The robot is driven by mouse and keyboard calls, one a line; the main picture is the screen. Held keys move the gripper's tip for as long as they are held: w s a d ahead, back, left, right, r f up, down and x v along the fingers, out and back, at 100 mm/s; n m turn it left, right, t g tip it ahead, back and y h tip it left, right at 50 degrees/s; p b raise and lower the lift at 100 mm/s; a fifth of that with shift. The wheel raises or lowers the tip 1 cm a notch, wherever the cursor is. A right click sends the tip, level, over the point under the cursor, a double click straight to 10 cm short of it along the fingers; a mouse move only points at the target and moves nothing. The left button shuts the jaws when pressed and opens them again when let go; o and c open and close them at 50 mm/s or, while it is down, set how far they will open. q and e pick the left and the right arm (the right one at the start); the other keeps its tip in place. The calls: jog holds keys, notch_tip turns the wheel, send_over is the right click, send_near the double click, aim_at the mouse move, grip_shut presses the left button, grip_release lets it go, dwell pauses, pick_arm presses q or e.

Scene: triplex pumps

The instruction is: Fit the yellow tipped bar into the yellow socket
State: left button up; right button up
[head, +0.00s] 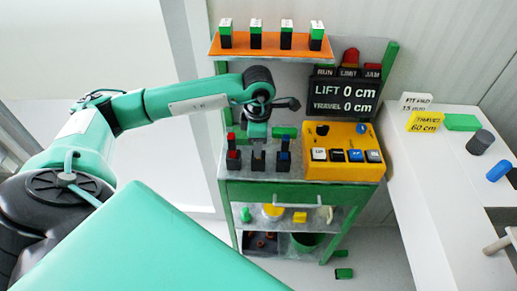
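My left gripper (258,146) points down over the middle of three dark upright pieces on the cabinet's grey worktop. The left piece (233,153) has a red top and the right piece (284,156) a blue top. The middle piece (258,161) is mostly hidden by the gripper, so its tip colour and any contact do not show. I cannot make out the yellow tipped bar or the yellow socket for certain. The finger gap is too small and dark to read. My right gripper is not in view.
A yellow control box (344,173) with buttons stands right of the pieces. An orange shelf (270,46) above holds several green, black and white blocks. The lower shelf (285,222) holds small parts, some yellow. A white table (430,210) with loose objects stands at right.

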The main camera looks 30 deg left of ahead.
pick_arm(q)
grip_shut()
